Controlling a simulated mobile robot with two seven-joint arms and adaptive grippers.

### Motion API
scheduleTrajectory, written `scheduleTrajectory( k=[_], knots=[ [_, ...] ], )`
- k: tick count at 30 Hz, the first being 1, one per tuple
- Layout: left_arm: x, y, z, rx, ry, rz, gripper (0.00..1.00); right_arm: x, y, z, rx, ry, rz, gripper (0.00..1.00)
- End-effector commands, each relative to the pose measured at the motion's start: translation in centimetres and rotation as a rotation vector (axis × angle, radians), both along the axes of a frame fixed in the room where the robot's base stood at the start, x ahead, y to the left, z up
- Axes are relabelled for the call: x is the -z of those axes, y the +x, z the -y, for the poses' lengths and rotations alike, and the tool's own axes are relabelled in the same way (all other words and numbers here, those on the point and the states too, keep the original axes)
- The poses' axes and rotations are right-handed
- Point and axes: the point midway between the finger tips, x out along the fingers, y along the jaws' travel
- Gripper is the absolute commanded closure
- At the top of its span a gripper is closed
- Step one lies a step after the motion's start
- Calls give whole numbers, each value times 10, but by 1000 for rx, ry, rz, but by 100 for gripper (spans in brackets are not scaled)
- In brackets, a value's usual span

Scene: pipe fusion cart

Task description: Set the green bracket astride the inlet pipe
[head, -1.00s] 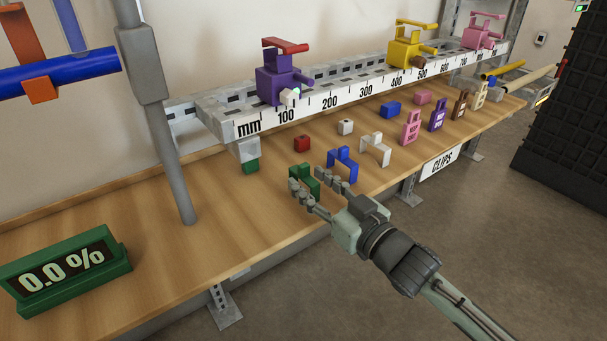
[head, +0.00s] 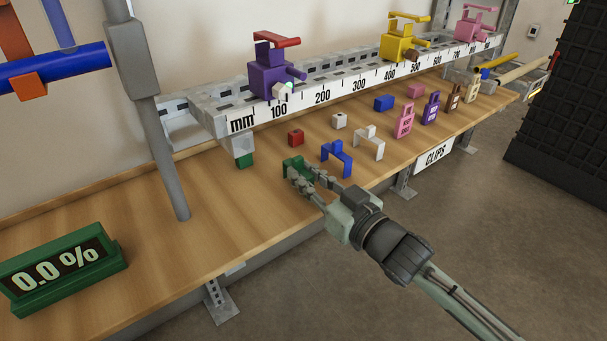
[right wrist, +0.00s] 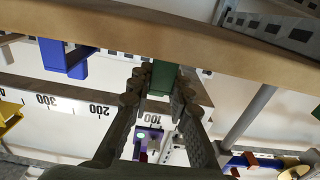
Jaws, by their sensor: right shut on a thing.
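The green bracket (head: 292,163) is at the front of the wooden bench, left of a blue bracket of like shape. My right gripper (head: 307,180) is shut on it. In the right wrist view the green bracket (right wrist: 164,80) shows between the two fingers (right wrist: 160,92), by the bench edge. I cannot tell whether it still touches the bench. A blue pipe (head: 75,63) runs at the upper left with an orange bracket (head: 27,87) on it. No label shows which pipe is the inlet pipe. My left gripper is not in view.
The blue bracket (head: 337,156) and a white bracket (head: 369,142) stand close on the right. A grey post (head: 165,140) stands on the left. A ruled rail (head: 340,95) with purple, yellow and pink valves runs behind. The bench's left part is clear beside a green display (head: 65,275).

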Motion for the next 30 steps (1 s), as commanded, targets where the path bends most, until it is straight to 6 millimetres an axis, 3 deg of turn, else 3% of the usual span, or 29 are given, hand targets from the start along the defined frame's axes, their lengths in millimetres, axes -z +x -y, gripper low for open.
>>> scheduleTrajectory(
  k=[9, 15, 24, 30],
  knots=[
    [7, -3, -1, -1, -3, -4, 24, -36, -1, 0, -1, 0, 3, 97],
    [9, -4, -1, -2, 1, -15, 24, -28, -39, 28, 0, -2, -3, 97],
    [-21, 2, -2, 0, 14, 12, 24, -28, -107, 76, -1, -2, -6, 97],
    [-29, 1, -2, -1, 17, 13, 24, -29, -132, 95, 0, 0, -4, 97]
  ],
)
